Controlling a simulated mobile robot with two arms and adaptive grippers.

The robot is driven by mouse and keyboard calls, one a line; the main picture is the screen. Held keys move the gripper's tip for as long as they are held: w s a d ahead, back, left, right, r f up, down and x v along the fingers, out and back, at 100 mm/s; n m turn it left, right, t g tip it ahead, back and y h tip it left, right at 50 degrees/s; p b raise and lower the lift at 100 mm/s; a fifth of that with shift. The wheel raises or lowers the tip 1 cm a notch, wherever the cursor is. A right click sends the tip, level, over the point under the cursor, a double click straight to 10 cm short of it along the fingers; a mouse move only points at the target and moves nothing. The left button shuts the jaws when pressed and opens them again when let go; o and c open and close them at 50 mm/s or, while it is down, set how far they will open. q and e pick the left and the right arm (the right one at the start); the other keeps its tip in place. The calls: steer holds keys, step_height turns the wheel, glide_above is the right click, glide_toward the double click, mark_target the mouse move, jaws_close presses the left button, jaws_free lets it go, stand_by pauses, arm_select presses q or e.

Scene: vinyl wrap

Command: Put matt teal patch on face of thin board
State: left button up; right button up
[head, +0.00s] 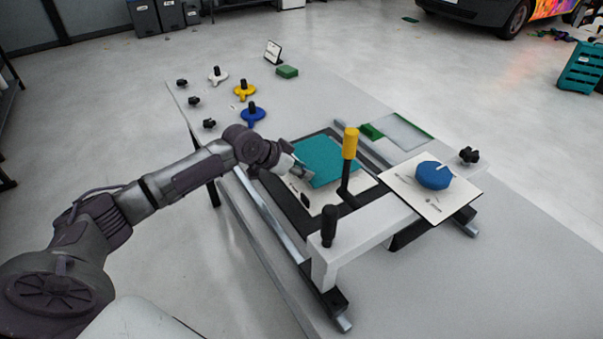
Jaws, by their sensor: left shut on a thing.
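The matt teal patch (332,158) is a flat sheet in the middle of the head view. My left gripper (304,172) is shut on its left edge. The patch lies over or just above a thin white board (318,200) with dark marks; I cannot tell whether they touch. The board's near part shows, and the patch hides its far part. The board rests on a dark plate within a rail frame on the table. My right gripper is not in view.
A yellow-topped lever (350,144) and a black knob (329,224) stand close to the board. A white card with a blue round piece (433,175) lies at right. Blue (253,115), yellow (244,91) and white (218,75) knobbed pieces stand at the table's far left.

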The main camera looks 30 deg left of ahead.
arm_select(q)
steer(key=shift+f, duration=1)
steer(key=shift+f, duration=0.1)
steer(key=o, duration=0.8)
steer(key=b+v, duration=0.1)
steer(key=v, duration=1.1)
